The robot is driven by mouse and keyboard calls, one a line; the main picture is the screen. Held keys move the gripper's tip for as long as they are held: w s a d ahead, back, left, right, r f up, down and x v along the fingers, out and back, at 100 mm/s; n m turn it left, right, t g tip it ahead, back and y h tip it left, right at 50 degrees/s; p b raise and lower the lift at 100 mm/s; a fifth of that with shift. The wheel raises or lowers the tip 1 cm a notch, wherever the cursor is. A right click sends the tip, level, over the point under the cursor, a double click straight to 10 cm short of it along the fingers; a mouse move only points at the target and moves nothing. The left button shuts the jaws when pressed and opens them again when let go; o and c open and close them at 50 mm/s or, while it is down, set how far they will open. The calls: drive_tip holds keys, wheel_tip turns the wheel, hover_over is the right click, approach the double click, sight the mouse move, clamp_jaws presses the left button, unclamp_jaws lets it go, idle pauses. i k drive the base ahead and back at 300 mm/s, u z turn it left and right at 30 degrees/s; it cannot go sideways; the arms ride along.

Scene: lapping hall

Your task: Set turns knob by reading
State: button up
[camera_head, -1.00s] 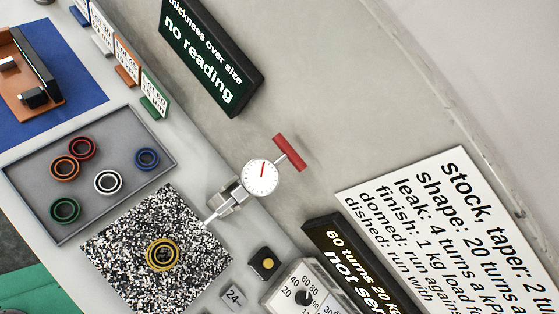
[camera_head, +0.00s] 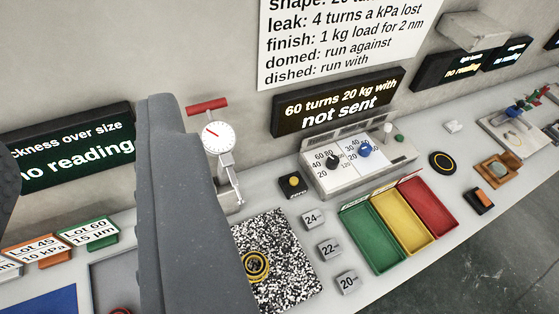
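A control box (camera_head: 345,185) stands on the bench. Its left dial has a black knob (camera_head: 333,161) and a scale with 20, 40, 60, 80 and 120 legible. Its right dial has a blue knob (camera_head: 364,151) with 30 and 40 legible. I cannot read which dial is marked turns, nor the pointer positions. The display (camera_head: 338,101) behind reads "60 turns 20 kg with" and "not sent". A thickness display (camera_head: 70,145) reads "no reading". A large grey part of mine covers the left middle, well left of the knobs. I cannot make out my fingertips.
A dial gauge (camera_head: 218,137) with a red handle stands left of the box, near a yellow-buttoned block (camera_head: 293,184). A speckled plate (camera_head: 290,290) bears a yellow-and-black ring (camera_head: 256,266). Green, yellow and red trays (camera_head: 372,240) lie in front. A rules sign (camera_head: 330,45) hangs behind.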

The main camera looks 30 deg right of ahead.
sight(332, 163)
drive_tip(key=u, duration=1.25)
drive_tip(key=k, duration=0.8)
drive_tip(key=z, duration=1.5)
drive_tip(key=i, duration=1)
